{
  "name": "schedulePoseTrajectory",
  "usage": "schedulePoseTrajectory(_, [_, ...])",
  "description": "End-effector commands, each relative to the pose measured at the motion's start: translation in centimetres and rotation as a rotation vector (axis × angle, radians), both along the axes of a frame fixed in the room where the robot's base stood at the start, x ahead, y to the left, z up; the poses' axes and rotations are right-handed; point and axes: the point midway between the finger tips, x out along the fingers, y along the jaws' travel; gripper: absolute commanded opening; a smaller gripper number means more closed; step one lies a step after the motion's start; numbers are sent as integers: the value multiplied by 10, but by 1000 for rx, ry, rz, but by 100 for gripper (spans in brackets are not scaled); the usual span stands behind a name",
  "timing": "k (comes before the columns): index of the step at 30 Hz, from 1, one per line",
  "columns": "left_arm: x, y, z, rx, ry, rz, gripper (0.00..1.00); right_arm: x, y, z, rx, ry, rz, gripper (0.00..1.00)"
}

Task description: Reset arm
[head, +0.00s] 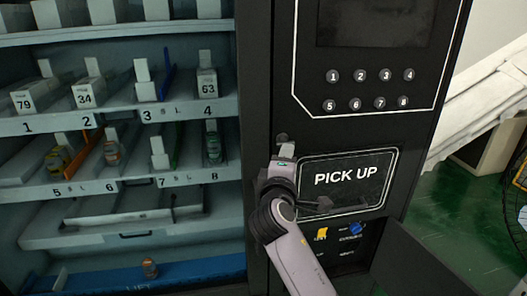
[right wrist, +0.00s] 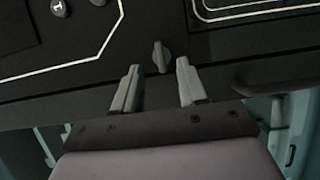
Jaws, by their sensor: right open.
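My right arm reaches up from the bottom of the head view to the black front panel of the vending machine. My right gripper (head: 287,150) is just below a small dark knob (head: 281,138), left of the "PICK UP" panel (head: 347,178). In the right wrist view the two fingers of my right gripper (right wrist: 157,70) are apart with nothing between them. The knob (right wrist: 161,56) shows just beyond the fingertips; I cannot tell whether they touch it. My left gripper is not in view.
Numbered buttons (head: 381,103) sit on the panel above. Shelves at left hold several small bottles and boxes. A dark flap (head: 415,262) sticks out at lower right. Green floor (head: 450,220) lies right.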

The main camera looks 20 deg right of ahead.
Motion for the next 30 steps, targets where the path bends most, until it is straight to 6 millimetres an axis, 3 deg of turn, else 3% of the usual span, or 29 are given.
schedulePoseTrajectory(5, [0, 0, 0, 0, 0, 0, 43, 0, 0, -3, 6, 3, 5, 42])
schedulePoseTrajectory(8, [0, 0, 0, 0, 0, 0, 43, -4, 3, -24, 46, 18, 37, 42])
schedulePoseTrajectory(14, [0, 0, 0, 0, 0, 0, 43, -33, 20, -121, 301, 81, 181, 42])
schedulePoseTrajectory(18, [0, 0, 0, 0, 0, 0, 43, -74, 37, -190, 558, 126, 261, 42])
schedulePoseTrajectory(21, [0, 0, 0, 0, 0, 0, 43, -110, 48, -232, 753, 155, 287, 42])
schedulePoseTrajectory(25, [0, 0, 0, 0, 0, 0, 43, -164, 62, -275, 1018, 184, 281, 42])
schedulePoseTrajectory(30, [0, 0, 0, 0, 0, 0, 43, -228, 74, -309, 1323, 196, 220, 42])
